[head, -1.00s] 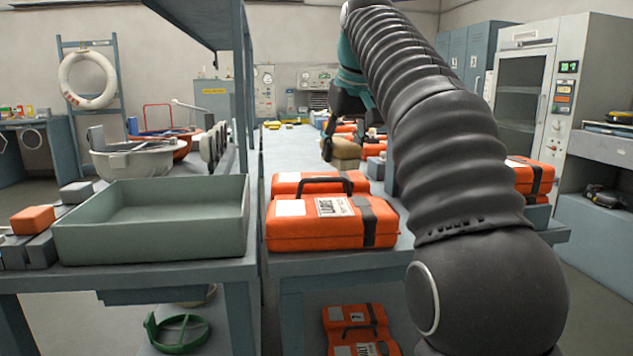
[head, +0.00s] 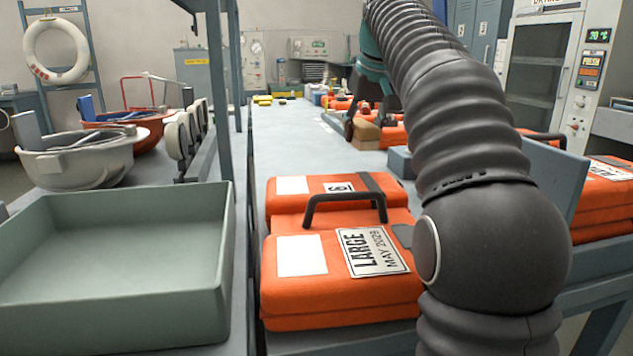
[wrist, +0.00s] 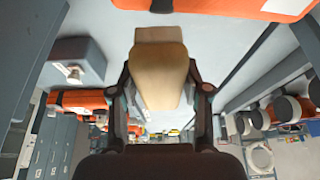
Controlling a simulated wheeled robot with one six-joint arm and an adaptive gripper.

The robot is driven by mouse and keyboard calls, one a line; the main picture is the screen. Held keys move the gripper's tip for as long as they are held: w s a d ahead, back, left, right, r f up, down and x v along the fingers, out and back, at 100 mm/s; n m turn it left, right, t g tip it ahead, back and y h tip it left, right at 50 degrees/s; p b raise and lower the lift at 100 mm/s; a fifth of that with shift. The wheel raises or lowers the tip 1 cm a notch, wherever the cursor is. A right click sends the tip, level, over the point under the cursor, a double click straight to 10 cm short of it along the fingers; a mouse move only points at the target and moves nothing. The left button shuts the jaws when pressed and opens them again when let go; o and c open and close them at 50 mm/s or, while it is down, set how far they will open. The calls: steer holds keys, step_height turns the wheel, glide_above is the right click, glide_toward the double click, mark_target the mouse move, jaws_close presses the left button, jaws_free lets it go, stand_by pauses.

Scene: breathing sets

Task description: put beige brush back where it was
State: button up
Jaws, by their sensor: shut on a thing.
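My gripper (wrist: 161,100) is shut on the beige brush, with one finger on each side of it in the wrist view. In the head view the brush (head: 365,134) shows small beside my gripper (head: 354,126), above the far part of the middle bench. My arm hides part of that area. I cannot tell whether the brush touches the bench top.
Orange cases (head: 345,270) marked LARGE lie on the near end of the middle bench (head: 290,145). An empty grey-green tray (head: 115,290) stands at left. Grey and orange bowls with equipment stand behind it. More orange cases (head: 608,195) lie at right. The bench's left strip is clear.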

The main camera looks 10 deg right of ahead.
steer(key=w+a+f, duration=0.4)
steer(key=w+f, duration=0.1)
steer(key=w+a+f, duration=0.2)
steer(key=w+a, duration=0.1)
steer(key=shift+w+f, duration=0.2)
steer(key=shift+f, duration=2.05)
steer(key=shift+f, duration=0.2)
steer(key=o, duration=1.1)
steer(key=shift+r, duration=0.1)
steer(key=v, duration=1.2)
steer(key=shift+r, duration=0.15)
